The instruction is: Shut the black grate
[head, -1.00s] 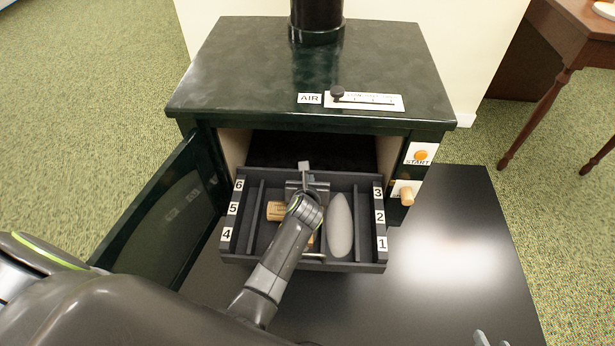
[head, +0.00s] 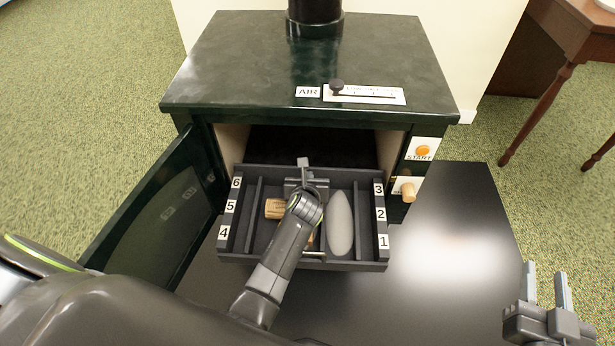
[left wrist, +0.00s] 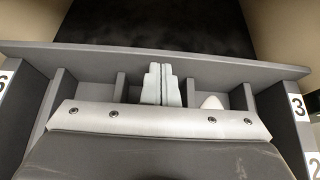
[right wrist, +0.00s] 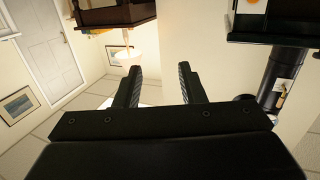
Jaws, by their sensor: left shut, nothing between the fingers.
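The black grate (head: 372,266) is a dark drawer-like tray with slots, pulled out from the front of the green stove (head: 262,75). Its side rims carry number labels. A wooden log piece (head: 274,208) and a grey oval piece (head: 340,224) lie in it. My left gripper (head: 304,164) is shut and empty, reaching over the grate towards its back part; its closed fingers show in the left wrist view (left wrist: 161,80) in front of the back wall. My arm hides part of the slots. My right gripper (head: 546,272) is open and empty, at the lower right, away from the grate.
The stove's door (head: 150,225) stands open at the left. The dark opening (head: 315,147) behind the grate looks empty. A START button (head: 423,150) and a wooden knob (head: 408,189) sit at the right front. The black base plate (head: 450,250) is bare at the right.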

